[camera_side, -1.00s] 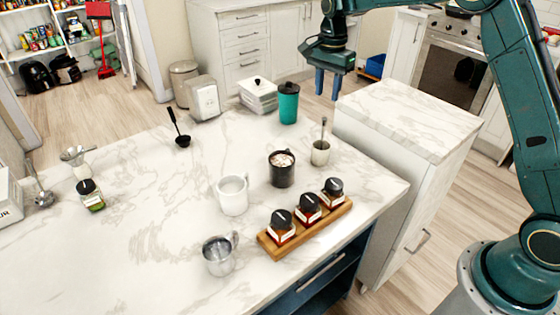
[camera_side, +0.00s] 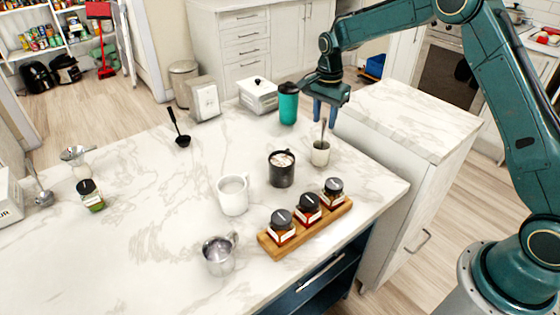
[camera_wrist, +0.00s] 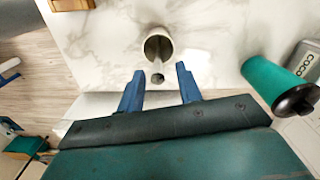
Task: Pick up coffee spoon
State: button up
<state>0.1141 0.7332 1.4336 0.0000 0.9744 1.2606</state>
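A grey spoon (camera_side: 322,134) stands in a small pale cup (camera_side: 320,154) near the right edge of the marble counter, its handle sticking up. My gripper (camera_side: 325,120) is open and empty, with blue fingers pointing down right above the cup. The fingers are close to the top of the handle in the side view. In the wrist view the cup (camera_wrist: 160,35) lies just beyond the fingertips, and the spoon's end (camera_wrist: 157,78) shows between the two fingers of my gripper (camera_wrist: 159,71). I cannot tell whether a finger touches it. The spoon's lower part is hidden in the cup.
A teal tumbler (camera_side: 288,104) stands behind and left of the cup. A wooden tray (camera_side: 318,228) holds dark-lidded jars. A black scoop (camera_side: 181,134) stands farther left.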

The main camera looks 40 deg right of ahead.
aim_at(323, 133)
jog(key=shift+s+a+f, duration=0.15)
jog(key=shift+f, duration=2.45)
grip_shut()
